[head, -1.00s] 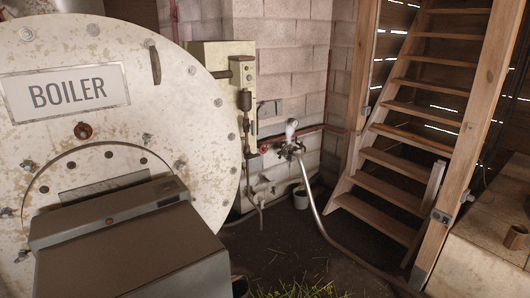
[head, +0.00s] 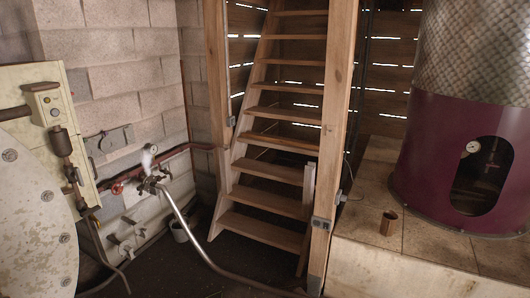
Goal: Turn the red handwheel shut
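A small red handwheel (head: 117,188) shows at the left of the head view, low on the block wall. It sits at the left end of a dark red pipe (head: 175,154) that runs along the wall. Just right of it is a metal valve fitting (head: 150,184) with a pale gauge on top and a silver hose leading down. How far the wheel is turned cannot be told at this size. Neither of my grippers is in view.
The boiler's edge (head: 35,210) and a cream control cabinet (head: 40,110) stand at the left. A hose (head: 205,258) crosses the dark floor. Wooden stairs (head: 272,170) and a post (head: 335,130) stand mid-view. A raised ledge (head: 370,262) bears a small brown cup (head: 389,222) and a large purple-based vessel (head: 425,160).

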